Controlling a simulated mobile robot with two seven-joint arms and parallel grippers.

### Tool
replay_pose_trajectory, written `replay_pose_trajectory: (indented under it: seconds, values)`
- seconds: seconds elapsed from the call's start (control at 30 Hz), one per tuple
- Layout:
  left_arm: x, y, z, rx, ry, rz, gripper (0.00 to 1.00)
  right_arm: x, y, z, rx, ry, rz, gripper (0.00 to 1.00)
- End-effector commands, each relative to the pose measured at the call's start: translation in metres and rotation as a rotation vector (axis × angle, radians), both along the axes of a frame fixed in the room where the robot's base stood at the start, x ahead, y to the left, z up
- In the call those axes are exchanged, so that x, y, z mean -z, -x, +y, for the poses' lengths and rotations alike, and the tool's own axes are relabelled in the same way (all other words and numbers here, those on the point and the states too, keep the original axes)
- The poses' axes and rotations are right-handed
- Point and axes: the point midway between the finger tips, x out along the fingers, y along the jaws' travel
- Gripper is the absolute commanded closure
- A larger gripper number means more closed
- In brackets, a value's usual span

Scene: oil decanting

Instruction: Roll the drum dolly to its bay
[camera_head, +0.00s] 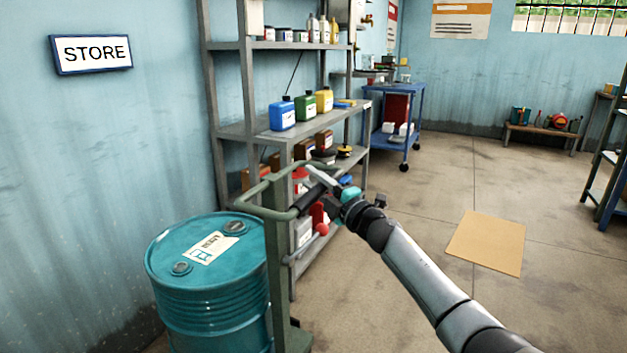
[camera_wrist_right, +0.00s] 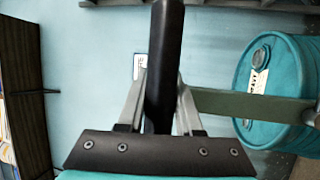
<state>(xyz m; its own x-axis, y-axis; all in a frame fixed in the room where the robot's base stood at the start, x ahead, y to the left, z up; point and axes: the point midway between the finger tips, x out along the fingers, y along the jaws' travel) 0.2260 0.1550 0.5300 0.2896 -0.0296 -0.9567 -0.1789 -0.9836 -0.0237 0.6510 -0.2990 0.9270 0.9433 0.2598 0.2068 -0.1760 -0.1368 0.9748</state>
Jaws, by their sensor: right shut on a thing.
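The teal drum (camera_head: 205,300) stands upright at the lower left, close to the blue wall, with a white label and two caps on its lid. The drum dolly's green upright (camera_head: 278,265) rises just right of it, with a bent handle on top; its wheels are hidden. My right gripper (camera_head: 318,188) is shut on the black handle grip (camera_head: 306,200). In the right wrist view the grip (camera_wrist_right: 165,50) runs between the two fingers, and the drum (camera_wrist_right: 278,90) lies to the right. My left gripper is out of view. No bay marking is clear.
A grey shelf (camera_head: 240,130) with bottles and cans stands right behind the dolly. A STORE sign (camera_head: 92,53) hangs on the left wall. A tan sheet (camera_head: 486,242) lies on open concrete floor. A blue trolley (camera_head: 419,115) and low bench (camera_head: 541,131) stand farther back.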

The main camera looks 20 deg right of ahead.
Motion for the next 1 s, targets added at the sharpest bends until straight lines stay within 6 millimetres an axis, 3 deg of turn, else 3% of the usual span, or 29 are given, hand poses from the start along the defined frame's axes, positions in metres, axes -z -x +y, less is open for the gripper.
replay_pose_trajectory:
  seconds: [0.1, 0.13, 0.4, 0.77, 1.0]
  values:
    - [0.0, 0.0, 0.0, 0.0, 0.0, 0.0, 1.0, 0.0, 0.0, -0.009, 0.021, 0.0, 0.003, 1.0]
    - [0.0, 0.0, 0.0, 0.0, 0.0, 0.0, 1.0, 0.0, -0.001, -0.009, 0.021, 0.0, 0.003, 0.65]
    - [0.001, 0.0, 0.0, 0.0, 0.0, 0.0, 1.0, 0.0, 0.0, -0.005, 0.013, 0.0, 0.002, 0.36]
    - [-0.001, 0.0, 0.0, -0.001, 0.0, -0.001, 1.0, 0.001, 0.004, -0.004, 0.009, 0.0, 0.002, 0.36]
    - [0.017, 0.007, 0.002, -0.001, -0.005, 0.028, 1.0, 0.006, 0.028, -0.01, 0.009, 0.001, 0.004, 0.36]
